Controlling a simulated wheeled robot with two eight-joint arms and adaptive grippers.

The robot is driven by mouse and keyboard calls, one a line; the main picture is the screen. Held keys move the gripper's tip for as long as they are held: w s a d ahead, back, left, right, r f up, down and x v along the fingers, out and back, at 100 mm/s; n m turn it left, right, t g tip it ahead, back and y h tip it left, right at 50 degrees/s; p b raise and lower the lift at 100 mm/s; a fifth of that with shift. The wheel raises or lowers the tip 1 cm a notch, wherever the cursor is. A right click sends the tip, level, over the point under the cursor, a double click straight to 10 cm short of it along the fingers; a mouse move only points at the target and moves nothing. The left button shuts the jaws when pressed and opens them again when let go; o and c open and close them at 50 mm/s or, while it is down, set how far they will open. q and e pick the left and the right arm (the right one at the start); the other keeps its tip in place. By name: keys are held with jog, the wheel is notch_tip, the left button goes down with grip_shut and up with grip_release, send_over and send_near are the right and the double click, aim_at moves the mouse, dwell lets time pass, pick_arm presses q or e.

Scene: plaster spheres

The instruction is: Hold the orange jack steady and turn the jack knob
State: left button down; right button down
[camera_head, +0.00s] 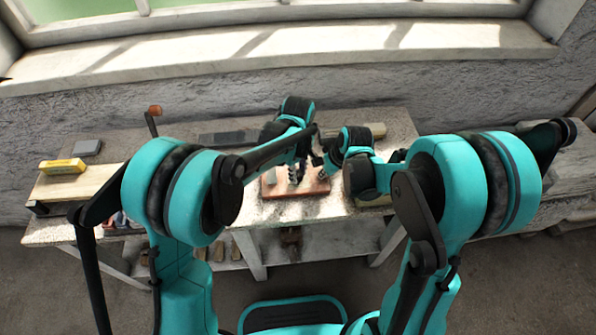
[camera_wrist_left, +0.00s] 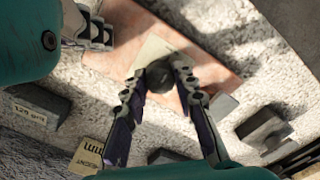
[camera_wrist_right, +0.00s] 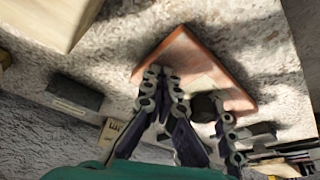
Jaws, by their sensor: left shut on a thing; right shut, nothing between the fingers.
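The orange jack shows as a flat orange-pink plate (camera_head: 319,188) on the bench, with a pale square patch (camera_wrist_left: 153,50) in the left wrist view. My left gripper (camera_wrist_left: 160,72) is shut on a dark rounded piece (camera_wrist_left: 159,80) at the plate. I cannot tell whether this piece is the jack knob. In the right wrist view, the orange plate (camera_wrist_right: 183,50) lies just beyond my right gripper (camera_wrist_right: 162,76), whose fingers are together and empty. The dark piece (camera_wrist_right: 204,106) is to their right, beside a left gripper finger. The plate's underside is hidden.
Small grey blocks (camera_wrist_left: 41,104) and labelled pale pieces (camera_wrist_left: 88,156) lie near the plate. In the head view, a yellow block (camera_head: 62,166) and a grey block (camera_head: 87,148) are at the bench's left. A wall and window sill (camera_head: 270,55) stand behind.

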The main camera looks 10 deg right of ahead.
pick_arm(q)
jog(key=c, duration=1.2)
grip_release()
jog(key=shift+o, duration=0.2)
jog(key=shift+r, duration=0.1)
notch_tip(320, 180, up, 12)
pick_arm(e)
jog(key=shift+v, duration=3.5)
jog(key=v, duration=1.2)
